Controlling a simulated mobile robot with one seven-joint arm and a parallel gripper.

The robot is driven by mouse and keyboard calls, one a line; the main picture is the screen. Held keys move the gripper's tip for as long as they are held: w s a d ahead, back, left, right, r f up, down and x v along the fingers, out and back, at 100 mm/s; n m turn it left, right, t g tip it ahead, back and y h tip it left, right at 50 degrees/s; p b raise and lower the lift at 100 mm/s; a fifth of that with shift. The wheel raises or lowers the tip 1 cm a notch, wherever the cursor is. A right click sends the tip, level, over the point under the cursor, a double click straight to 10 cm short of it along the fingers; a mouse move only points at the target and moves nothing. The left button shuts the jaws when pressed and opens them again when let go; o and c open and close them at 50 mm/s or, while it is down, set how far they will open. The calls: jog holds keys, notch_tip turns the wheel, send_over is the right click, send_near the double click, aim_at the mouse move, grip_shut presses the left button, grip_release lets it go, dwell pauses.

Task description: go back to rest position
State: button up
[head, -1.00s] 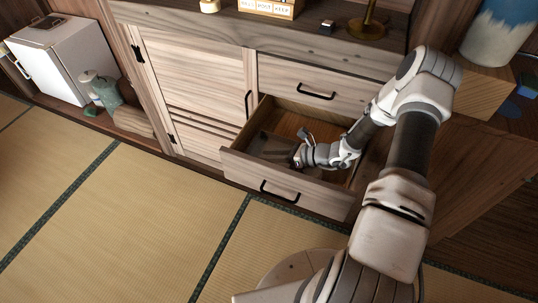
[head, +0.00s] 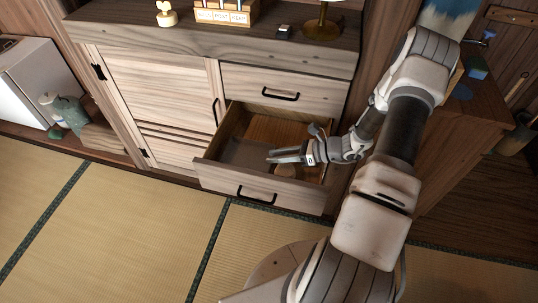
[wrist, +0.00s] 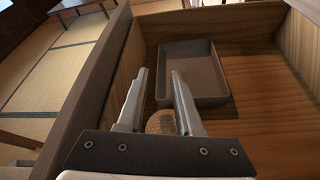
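My gripper (head: 272,155) is over the open lower drawer (head: 262,189), with its fingers pointing left. In the wrist view my gripper (wrist: 158,76) has its two fingers apart and nothing held between the tips. A rounded tan object (wrist: 162,123) shows below and between the fingers, partly hidden by the gripper. It also shows under the gripper in the head view (head: 285,170). A shallow grey-brown tray (wrist: 222,98) lies in the drawer beyond the fingers.
The cabinet (head: 175,90) has a shut upper drawer (head: 285,90). A lamp base (head: 322,28) and a small block calendar (head: 222,15) stand on top. A wooden side table (head: 470,130) is at the right. The tatami floor (head: 120,225) in front is clear.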

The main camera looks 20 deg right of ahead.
jog(key=shift+r, duration=0.1)
dwell(0.4)
jog(key=s+a+r+n+g+h, duration=0.3)
jog(key=s+a+r+n, duration=0.1)
jog(key=r+n, duration=0.5)
jog(key=s+a+r+n+g+h, duration=0.2)
jog(key=s+a+r+n+g, duration=0.15)
jog(key=r+n, duration=0.6)
jog(key=s+a+r+n+t+h, duration=0.1)
jog(key=s+r+n+t+h, duration=0.25)
jog(key=s+r, duration=0.35)
jog(key=s+r+n+t+h, duration=0.25)
jog(key=s+r+n, duration=0.25)
jog(key=r, duration=0.4)
notch_tip(320, 180, up, 16)
jog(key=p, duration=1.6)
jog(key=shift+g+h, duration=0.35)
jog(key=shift+h, duration=0.05)
jog(key=shift+w+f, duration=0.1)
jog(key=shift+f, duration=0.05)
